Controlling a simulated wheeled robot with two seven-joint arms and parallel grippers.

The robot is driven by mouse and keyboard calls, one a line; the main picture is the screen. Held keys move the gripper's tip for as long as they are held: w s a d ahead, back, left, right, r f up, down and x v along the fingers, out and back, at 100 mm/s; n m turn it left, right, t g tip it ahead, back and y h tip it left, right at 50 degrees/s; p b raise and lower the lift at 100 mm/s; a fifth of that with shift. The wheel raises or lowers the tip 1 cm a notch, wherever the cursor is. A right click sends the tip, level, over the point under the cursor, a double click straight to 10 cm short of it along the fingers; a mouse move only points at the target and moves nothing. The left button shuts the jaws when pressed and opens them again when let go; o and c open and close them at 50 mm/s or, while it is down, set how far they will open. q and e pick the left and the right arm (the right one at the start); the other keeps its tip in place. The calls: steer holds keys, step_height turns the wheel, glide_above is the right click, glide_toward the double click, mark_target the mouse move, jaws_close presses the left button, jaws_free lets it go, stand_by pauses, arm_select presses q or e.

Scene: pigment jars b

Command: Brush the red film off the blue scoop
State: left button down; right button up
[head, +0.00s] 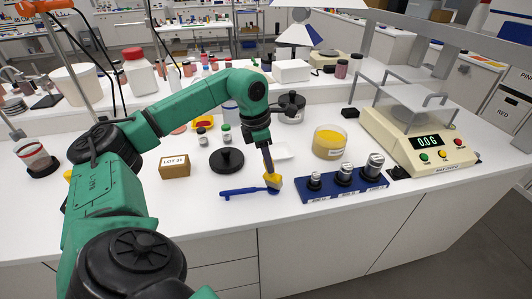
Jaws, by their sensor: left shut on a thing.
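The blue scoop (246,191) lies on the white bench near its front edge, its long side running left to right. My left gripper (266,147) points down above the scoop's right end. It is shut on a slim grey-and-yellow tool, seemingly the brush (272,181), whose yellow lower end is at the scoop's right end. I cannot tell whether it touches the scoop. The brush and arm hide part of that end. No red film can be made out at this size. My right gripper is not in view.
A blue weight block (325,196) with metal weights stands close right of the scoop. Behind are a black knobbed disc (227,160), a white dish (283,150) and a yellow-filled jar (329,142).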

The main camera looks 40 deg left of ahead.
arm_select(q)
steer(key=shift+s+a, duration=0.25)
steer(key=shift+w+d+r, duration=0.1)
steer(key=shift+d, duration=0.05)
steer(key=shift+w+d, duration=0.1)
steer(key=shift+w, duration=0.05)
steer(key=shift+s+a, duration=0.2)
steer(key=shift+s, duration=0.05)
steer(key=shift+w, duration=0.1)
steer(key=shift+w+d+p, duration=0.1)
steer(key=shift+d+p, duration=0.05)
steer(key=shift+p, duration=0.25)
